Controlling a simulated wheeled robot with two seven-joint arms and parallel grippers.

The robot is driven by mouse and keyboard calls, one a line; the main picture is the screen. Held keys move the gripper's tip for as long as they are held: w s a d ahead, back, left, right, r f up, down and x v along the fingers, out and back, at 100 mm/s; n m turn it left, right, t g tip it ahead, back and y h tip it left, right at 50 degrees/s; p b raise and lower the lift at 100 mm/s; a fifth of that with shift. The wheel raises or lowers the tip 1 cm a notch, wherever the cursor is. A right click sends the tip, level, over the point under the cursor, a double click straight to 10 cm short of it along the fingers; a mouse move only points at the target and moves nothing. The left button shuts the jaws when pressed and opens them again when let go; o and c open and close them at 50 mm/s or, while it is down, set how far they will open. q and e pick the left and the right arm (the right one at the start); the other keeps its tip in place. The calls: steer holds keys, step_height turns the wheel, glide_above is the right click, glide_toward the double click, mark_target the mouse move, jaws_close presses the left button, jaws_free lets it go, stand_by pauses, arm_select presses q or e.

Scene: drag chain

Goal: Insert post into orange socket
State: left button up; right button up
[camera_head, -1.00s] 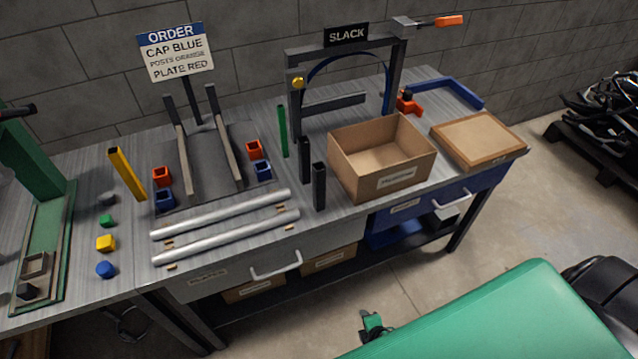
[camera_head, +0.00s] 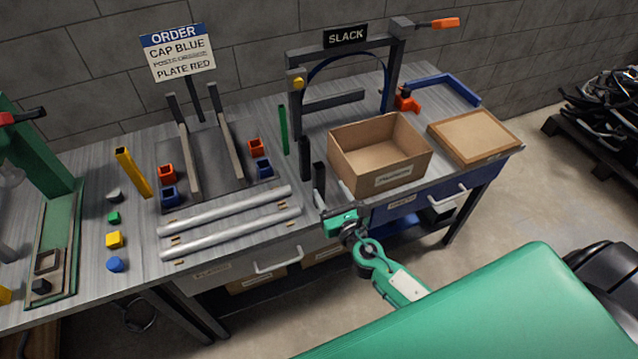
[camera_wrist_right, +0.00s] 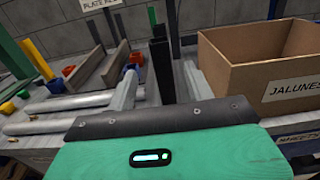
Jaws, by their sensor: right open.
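Two orange sockets, a left one (camera_head: 167,173) and a right one (camera_head: 255,146), sit on the dark plate (camera_head: 215,192), each beside a blue socket (camera_head: 169,194). Two black posts stand upright, a front one (camera_head: 319,174) and a rear one (camera_head: 305,158). A green post (camera_head: 283,130) and a yellow post (camera_head: 133,173) also stand on the bench. My right gripper (camera_head: 333,193) is open at the bench's front edge. In the right wrist view, the front black post (camera_wrist_right: 162,68) shows between its fingers, with no visible grip. My left gripper is out of view.
A cardboard box (camera_head: 390,180) stands just right of the front black post. Two silver rails (camera_head: 230,233) lie left of the gripper. An order sign (camera_head: 178,52) says posts orange. A frame marked SLACK (camera_head: 345,37) rises behind the posts.

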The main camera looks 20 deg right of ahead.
mark_target(316, 166)
steer(key=w, duration=0.4)
steer(key=shift+w+p, duration=0.35)
steer(key=w, duration=0.2)
steer(key=w+p, duration=0.1)
steer(key=w, duration=0.1)
steer(key=shift+w+d+r, duration=0.1)
steer(key=shift+w+r, duration=0.05)
steer(key=shift+r, duration=0.05)
steer(key=shift+w+f, duration=0.1)
steer(key=shift+w, duration=0.5)
steer(key=shift+c, duration=0.2)
jaws_close()
